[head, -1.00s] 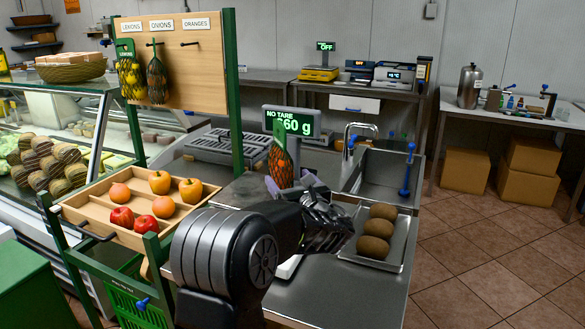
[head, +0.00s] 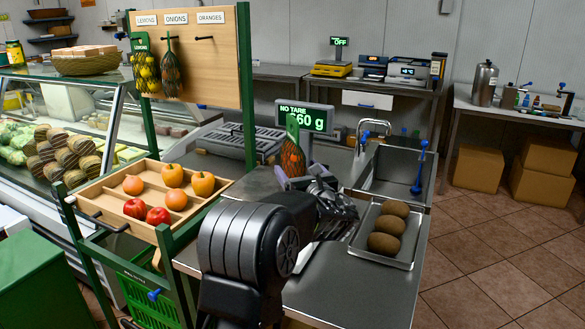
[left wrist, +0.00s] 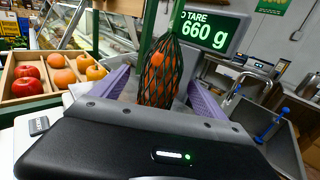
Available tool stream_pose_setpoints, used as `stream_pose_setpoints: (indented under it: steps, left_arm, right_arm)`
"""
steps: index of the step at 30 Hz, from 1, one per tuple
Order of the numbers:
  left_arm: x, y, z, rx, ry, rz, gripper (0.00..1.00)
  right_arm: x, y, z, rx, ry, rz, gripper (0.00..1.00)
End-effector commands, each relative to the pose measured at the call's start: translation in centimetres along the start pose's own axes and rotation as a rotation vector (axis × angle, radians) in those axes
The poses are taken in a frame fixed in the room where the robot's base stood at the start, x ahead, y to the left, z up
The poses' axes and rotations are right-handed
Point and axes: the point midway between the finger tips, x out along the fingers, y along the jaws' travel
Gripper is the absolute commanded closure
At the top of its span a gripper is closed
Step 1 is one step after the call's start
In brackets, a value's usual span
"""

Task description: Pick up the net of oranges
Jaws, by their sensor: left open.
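The net of oranges (head: 292,158), a dark mesh with a green label at its top, stands upright by the scale display (head: 306,118), which reads 660 g. In the left wrist view the net (left wrist: 160,75) is between the two purple fingers of my left gripper (left wrist: 160,90). The fingers are open, with gaps visible on either side of the net. In the head view my left gripper (head: 308,182) is just in front of the net and hides its lower part. My right gripper is not in view.
A metal tray (head: 398,254) with several brown round fruits is to the right, near a sink (head: 395,178). A board (head: 205,60) with hanging nets stands behind left.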

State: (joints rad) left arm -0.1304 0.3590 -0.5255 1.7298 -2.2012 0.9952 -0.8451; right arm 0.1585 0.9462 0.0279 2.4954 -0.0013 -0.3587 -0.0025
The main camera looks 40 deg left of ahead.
Motion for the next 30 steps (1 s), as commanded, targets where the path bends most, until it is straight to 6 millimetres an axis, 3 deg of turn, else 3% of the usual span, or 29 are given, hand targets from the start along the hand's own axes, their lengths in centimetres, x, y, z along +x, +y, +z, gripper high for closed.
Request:
stream_pose_setpoints:
  steps: [12, 30]
  left_arm:
    - [4.9, -0.1, 0.2, 0.002, 0.0, 0.001, 0.16]
    - [5.0, -0.1, 0.2, 0.001, 0.0, 0.0, 0.16]
  right_arm:
    - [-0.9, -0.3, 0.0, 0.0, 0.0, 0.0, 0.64]
    - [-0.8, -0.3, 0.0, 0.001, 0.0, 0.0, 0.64]
